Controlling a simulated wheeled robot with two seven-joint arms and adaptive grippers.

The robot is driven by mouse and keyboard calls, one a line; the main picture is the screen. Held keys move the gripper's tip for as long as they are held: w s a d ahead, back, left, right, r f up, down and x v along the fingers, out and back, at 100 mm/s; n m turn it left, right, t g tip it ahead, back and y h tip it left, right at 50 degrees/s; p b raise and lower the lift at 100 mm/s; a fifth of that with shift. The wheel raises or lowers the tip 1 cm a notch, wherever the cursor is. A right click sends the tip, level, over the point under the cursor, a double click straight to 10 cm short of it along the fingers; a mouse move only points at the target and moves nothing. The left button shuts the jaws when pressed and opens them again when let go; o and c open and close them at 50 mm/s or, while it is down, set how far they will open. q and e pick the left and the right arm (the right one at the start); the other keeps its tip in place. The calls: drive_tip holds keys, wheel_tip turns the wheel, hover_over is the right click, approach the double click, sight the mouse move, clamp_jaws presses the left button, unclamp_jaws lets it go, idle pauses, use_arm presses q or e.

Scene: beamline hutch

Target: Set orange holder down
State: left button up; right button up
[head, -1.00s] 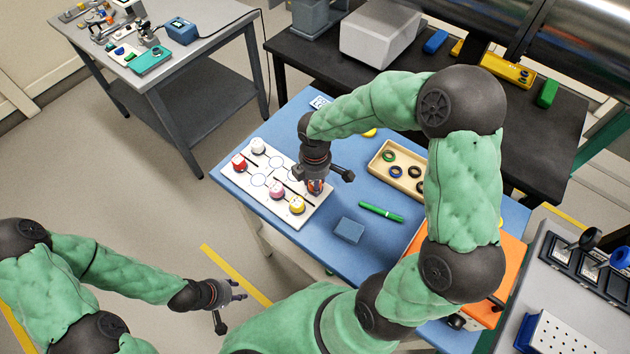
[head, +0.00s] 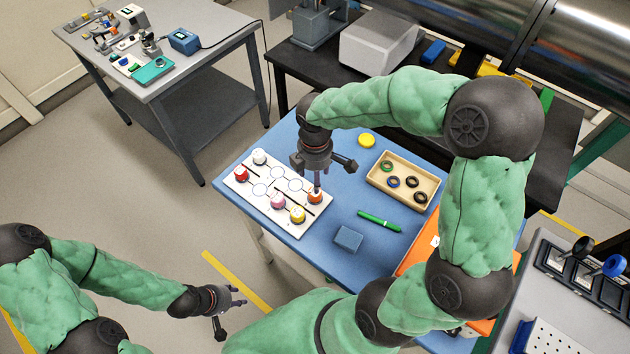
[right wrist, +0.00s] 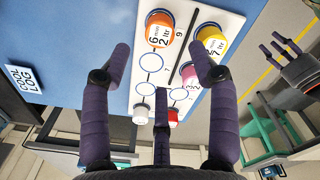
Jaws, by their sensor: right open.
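The orange holder (head: 315,196) stands upright on the white board (head: 241,188), at its right end; it also shows in the right wrist view (right wrist: 159,30), label up. My right gripper (head: 317,182) is just above it, fingers spread; in the right wrist view the fingertips (right wrist: 160,62) are apart, with nothing held. The yellow holder (head: 297,214) and pink holder (head: 278,201) stand along the near edge. The red holder (head: 241,174) and white holder (head: 259,157) are at the left end. My left gripper (head: 236,299) is open and empty, away from the table.
A blue block (head: 348,238), a green pen (head: 379,221), a tan tray (head: 421,204) of rings and a yellow disc (head: 367,141) lie on the blue table (head: 335,215). Empty circles show mid-board, beside dark bars. My right arm crosses above the table's right side.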

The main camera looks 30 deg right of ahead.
drive_tip(key=shift+r, duration=1.5)
